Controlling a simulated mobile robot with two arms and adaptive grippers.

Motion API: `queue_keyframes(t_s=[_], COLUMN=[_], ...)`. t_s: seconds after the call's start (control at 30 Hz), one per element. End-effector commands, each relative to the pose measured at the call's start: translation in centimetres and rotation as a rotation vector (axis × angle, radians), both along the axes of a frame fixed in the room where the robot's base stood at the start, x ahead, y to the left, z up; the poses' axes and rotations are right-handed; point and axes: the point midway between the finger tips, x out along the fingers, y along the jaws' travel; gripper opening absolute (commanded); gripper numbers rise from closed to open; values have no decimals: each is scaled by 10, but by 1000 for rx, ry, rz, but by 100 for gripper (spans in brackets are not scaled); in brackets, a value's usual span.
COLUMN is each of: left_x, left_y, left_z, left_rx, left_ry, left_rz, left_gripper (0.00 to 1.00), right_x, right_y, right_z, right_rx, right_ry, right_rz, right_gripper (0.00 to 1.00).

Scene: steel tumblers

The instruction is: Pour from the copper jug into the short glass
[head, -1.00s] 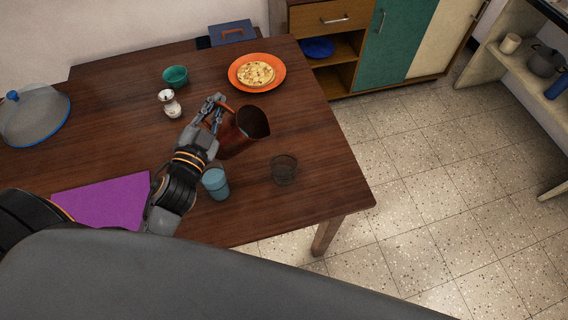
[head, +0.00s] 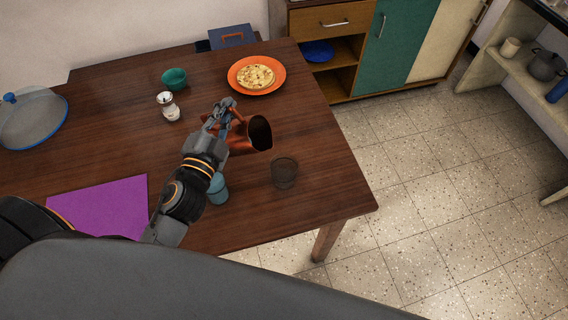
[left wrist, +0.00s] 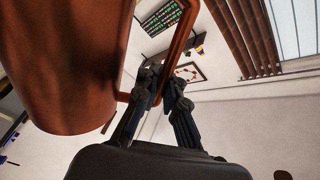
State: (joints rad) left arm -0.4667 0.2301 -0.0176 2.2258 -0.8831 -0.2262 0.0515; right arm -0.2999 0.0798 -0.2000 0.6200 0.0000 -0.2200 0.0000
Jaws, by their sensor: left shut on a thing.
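The copper jug (head: 240,138) is tilted in the head view, its dark mouth facing right and toward the short glass. My left gripper (head: 226,112) is shut on the jug's handle. The left wrist view shows the jug's copper body (left wrist: 65,65) at the left and the handle between the fingers (left wrist: 163,88). The short glass (head: 284,171), dark and see-through, stands upright on the table to the lower right of the jug's mouth, apart from it. No stream of liquid shows. My right gripper is not in view.
A blue cup (head: 217,188) stands left of the glass, partly behind my left arm. On the wooden table (head: 320,150) are an orange plate (head: 278,84) with flat food, a sugar jar (head: 168,106), a green bowl (head: 174,78), a purple mat (head: 100,208) and a glass lid (head: 32,118).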

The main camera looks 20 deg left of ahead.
Motion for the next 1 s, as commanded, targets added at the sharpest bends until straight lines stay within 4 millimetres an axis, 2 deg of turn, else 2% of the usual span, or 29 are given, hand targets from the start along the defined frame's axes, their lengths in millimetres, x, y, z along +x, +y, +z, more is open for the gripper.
queue_keyframes(t_s=[1.0], left_x=[0], left_y=[-11], left_z=[-8], left_rx=[117], left_ry=[-4], left_rz=[0], left_gripper=[0], right_x=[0], right_y=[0], right_z=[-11], right_rx=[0], right_ry=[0], right_rz=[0], right_gripper=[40])
